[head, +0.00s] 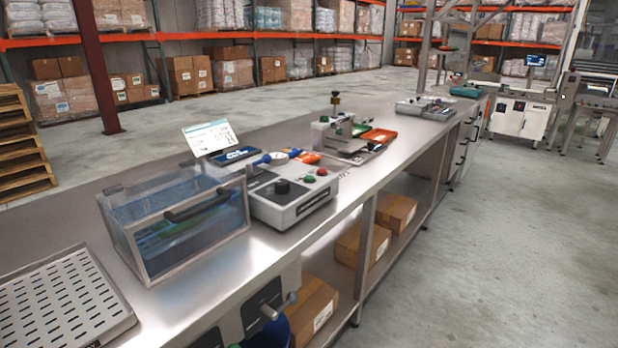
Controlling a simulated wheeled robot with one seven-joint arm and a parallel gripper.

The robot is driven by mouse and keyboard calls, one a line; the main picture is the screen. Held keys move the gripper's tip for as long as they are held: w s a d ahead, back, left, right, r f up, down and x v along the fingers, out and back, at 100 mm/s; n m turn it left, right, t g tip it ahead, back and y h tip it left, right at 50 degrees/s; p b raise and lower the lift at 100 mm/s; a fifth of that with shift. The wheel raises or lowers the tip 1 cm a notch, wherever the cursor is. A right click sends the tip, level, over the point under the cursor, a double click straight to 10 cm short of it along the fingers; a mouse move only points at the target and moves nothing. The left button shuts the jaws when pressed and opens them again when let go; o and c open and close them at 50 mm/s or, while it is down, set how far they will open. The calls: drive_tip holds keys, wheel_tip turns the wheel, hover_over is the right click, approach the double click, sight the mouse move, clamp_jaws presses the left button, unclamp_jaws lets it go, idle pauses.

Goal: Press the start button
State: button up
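A grey control box (292,207) sits on the steel bench, right of a clear lidded tank. On its top are a green button (309,179), a red button (322,172) and a black knob (282,186). The green button is nearer the knob, and the red one is just behind it to the right. Any button labels are too small to read, so I cannot tell by text which one is start. Nothing touches the buttons. My gripper is not in view.
The clear tank (178,222) with a black handle stands left of the box. A perforated tray (58,305) lies at the near left. A tilted display (211,137) stands behind the box. A small fixture and orange tray (379,135) are farther along. The floor at right is clear.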

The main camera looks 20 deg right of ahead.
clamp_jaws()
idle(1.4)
